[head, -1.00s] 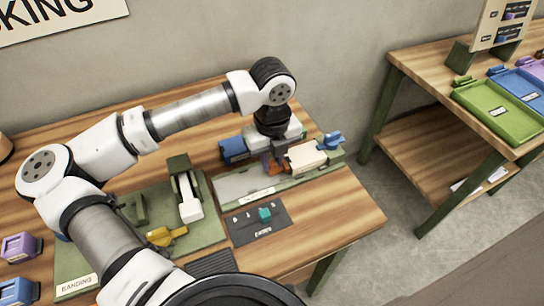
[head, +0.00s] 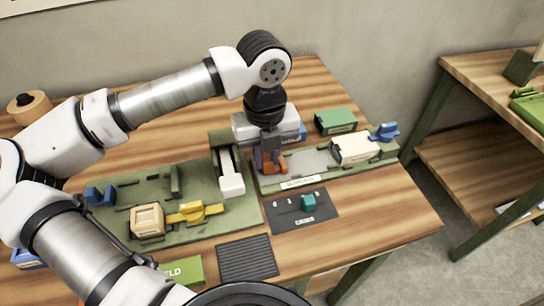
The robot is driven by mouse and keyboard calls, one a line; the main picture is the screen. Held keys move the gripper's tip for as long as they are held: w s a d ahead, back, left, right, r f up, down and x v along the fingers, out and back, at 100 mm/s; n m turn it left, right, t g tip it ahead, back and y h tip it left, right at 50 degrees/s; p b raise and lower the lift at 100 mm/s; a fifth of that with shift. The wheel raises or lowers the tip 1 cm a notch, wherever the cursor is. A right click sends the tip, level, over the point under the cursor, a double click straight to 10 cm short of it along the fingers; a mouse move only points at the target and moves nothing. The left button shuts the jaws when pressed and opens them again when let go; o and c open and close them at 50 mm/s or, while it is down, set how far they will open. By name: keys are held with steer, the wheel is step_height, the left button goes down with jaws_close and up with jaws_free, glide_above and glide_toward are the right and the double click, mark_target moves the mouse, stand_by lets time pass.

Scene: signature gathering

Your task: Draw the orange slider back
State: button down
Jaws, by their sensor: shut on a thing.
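The orange slider (head: 281,165) is at the left end of a long green fixture (head: 335,177) with a grey bed (head: 312,160). My gripper (head: 268,163) points down over that end and is shut on the orange slider, whose left part the fingers hide. A cream block (head: 356,148) is at the right end of the same fixture, with a stretch of bare grey bed between it and the slider. A blue handle (head: 384,132) is just right of the cream block.
Left of my gripper is a green board (head: 195,179) with a white lever (head: 231,184), a yellow clamp (head: 195,211) and a wooden box (head: 147,220). In front is a dark panel with a teal knob (head: 308,202). A green box (head: 336,121) stands behind. The front right table is clear.

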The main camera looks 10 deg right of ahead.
mark_target(265, 160)
steer(key=shift+a, duration=0.15)
steer(key=c, duration=1.3)
jaws_free()
steer(key=shift+a, duration=0.15)
step_height(265, 160, up, 14)
steer(key=shift+f+b, duration=0.1)
steer(key=shift+b, duration=0.7)
